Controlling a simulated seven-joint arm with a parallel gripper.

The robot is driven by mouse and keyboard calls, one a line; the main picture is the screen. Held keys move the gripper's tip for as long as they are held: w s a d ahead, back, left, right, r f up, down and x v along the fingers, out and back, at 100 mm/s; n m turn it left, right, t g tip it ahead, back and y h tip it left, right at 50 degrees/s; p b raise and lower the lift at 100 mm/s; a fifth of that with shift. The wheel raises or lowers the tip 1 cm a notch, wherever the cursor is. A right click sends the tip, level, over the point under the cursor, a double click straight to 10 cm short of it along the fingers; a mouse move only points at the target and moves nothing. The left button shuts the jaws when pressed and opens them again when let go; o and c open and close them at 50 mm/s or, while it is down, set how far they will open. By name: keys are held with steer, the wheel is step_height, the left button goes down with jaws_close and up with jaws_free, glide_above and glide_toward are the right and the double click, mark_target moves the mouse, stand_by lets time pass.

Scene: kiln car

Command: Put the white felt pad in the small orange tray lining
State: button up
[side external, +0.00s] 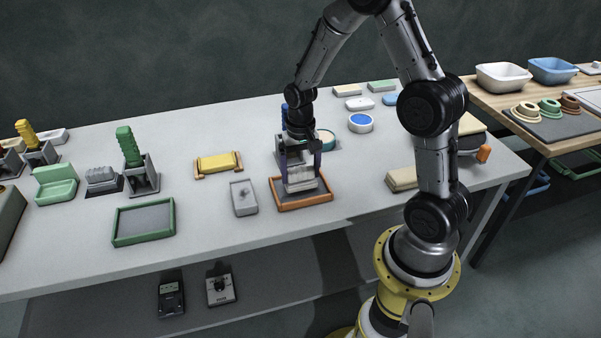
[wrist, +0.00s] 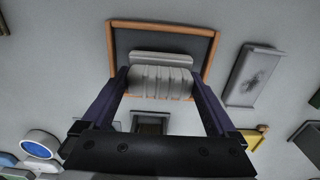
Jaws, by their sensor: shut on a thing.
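The white felt pad (side external: 301,186) is a pale block with a ridged grip on top. My gripper (side external: 300,172) is shut on it, one purple finger at each side. In the wrist view the pad (wrist: 162,58) shows its ridged part between the fingertips (wrist: 160,80) and a flat edge beyond. The small orange tray (side external: 288,206) has an orange rim and dark grey lining; it also shows in the wrist view (wrist: 212,50). The pad is over the tray's lining, within the rim as seen from the side. I cannot tell whether it touches the lining.
A green tray (side external: 143,222) is at front left. A beige block (side external: 402,178) is to the right. A blue-topped round dish (side external: 361,123) stands behind.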

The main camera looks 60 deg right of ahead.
steer(key=shift+f, duration=0.35)
steer(key=shift+f, duration=0.1)
steer(key=o, duration=0.8)
